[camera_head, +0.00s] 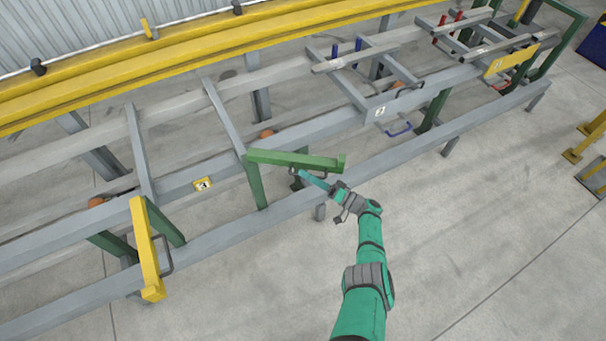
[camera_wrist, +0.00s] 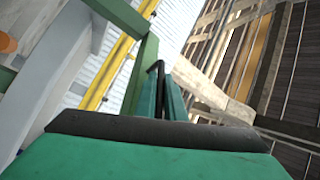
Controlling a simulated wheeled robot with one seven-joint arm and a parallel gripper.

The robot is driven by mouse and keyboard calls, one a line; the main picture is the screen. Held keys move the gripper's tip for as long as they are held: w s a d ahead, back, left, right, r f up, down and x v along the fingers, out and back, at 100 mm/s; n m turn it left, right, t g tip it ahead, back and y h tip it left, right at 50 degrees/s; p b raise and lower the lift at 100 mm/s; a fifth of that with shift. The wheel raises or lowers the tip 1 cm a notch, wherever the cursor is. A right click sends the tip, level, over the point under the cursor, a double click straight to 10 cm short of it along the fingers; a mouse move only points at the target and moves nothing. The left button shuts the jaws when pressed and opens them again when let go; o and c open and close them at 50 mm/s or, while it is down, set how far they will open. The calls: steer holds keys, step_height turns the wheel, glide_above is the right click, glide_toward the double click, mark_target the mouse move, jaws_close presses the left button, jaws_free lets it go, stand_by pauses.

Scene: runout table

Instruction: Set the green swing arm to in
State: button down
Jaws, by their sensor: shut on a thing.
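The green swing arm (camera_head: 270,157) is a level bar that reaches right from the top of a green post (camera_head: 255,186) on the table's near side. Its free end stands toward the near rail, with a small raised stop at the tip. A dark loop handle hangs under the bar. My gripper (camera_head: 303,174) is at this handle, below the bar and short of its tip. In the wrist view, my gripper (camera_wrist: 162,85) has its two teal fingers shut on the black handle (camera_wrist: 154,70), beside the green bar (camera_wrist: 141,75). The fingers hide part of the handle.
A yellow swing arm (camera_head: 144,245) with its own handle juts out at the near left. The grey runout table frame (camera_head: 230,212) runs from lower left to upper right. A label plate (camera_head: 203,184) sits on a rail. The floor (camera_head: 470,230) at the near right is clear.

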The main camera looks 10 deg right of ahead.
steer(key=shift+d+f, duration=0.1)
steer(key=shift+d, duration=0.1)
steer(key=c, duration=1.8)
jaws_free()
steer(key=shift+s+a, duration=0.1)
steer(key=shift+c, duration=0.2)
steer(key=v, duration=0.7)
steer(key=shift+s, duration=0.2)
